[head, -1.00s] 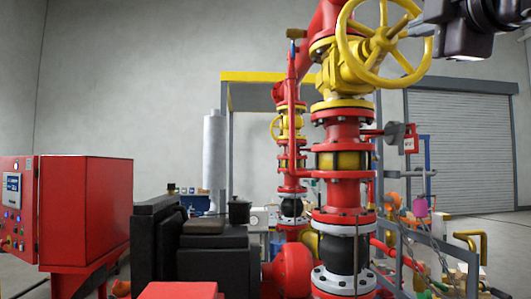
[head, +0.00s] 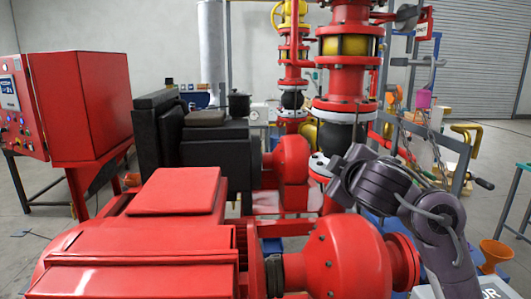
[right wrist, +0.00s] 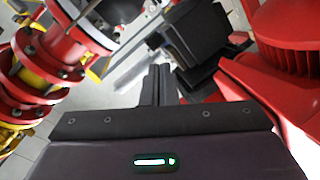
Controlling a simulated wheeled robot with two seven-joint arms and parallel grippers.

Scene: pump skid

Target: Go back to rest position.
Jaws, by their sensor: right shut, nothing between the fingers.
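My right arm (head: 440,225) comes in from the lower right in the head view, bent, with its dark wrist end in front of the red pipe column and above the red pump casing. In the right wrist view my right gripper (right wrist: 158,70) has its dark fingers together with nothing between them. It points toward the floor and a dark block beside red machine parts, apart from them as far as I can see. The fingertips are hard to make out in the head view. My left gripper is not in view.
A red pump casing (head: 345,255) and red motor housing (head: 150,255) fill the near foreground. A red pipe column (head: 345,75) stands behind my wrist. A red control cabinet (head: 85,105) is at left. An orange funnel (head: 496,254) is at lower right. Open floor shows far right.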

